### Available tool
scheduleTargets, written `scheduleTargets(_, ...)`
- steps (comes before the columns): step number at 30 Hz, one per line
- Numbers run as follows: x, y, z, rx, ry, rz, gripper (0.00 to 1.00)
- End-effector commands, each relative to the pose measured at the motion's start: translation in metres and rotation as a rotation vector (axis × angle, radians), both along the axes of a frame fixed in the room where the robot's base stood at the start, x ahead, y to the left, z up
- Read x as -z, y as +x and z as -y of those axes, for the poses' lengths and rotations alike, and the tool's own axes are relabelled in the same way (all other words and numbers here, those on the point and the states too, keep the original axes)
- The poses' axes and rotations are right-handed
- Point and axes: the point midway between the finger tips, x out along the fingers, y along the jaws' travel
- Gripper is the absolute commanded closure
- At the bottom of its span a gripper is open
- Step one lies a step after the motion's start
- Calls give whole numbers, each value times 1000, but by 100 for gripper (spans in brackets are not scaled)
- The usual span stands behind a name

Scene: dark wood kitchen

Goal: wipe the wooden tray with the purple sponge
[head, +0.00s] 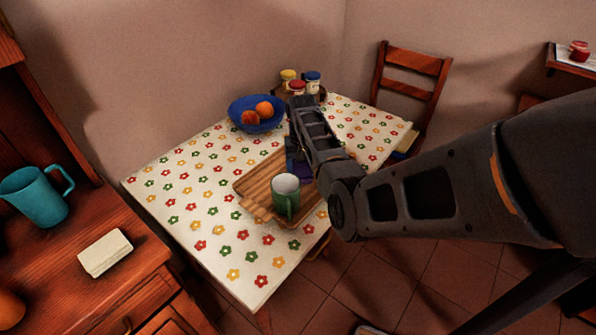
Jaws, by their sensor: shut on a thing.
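The wooden tray (256,188) lies on the flowered tablecloth near the table's right side. A green mug (285,202) stands upright on its front part. My arm reaches across from the right and hides the tray's right side. My gripper (292,148) is over the tray, behind the mug, mostly hidden by my own arm. It is shut on the purple sponge (292,168), which shows only as a small purple patch beside my arm. I cannot tell whether the sponge touches the tray.
A blue bowl (256,123) with oranges and several lidded jars (312,83) stand behind the tray. A chair (412,75) is behind the table. A wooden cabinet (90,245) at left holds a teal jug (38,198). The cloth left of the tray is clear.

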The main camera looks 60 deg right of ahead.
Motion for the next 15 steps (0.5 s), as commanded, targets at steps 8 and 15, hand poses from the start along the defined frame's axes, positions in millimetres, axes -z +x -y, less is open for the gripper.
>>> scheduleTargets(8, 3, -5, 13, 2, 0, -2, 57)
scheduleTargets(15, -1, -5, 13, 4, 0, -2, 57)
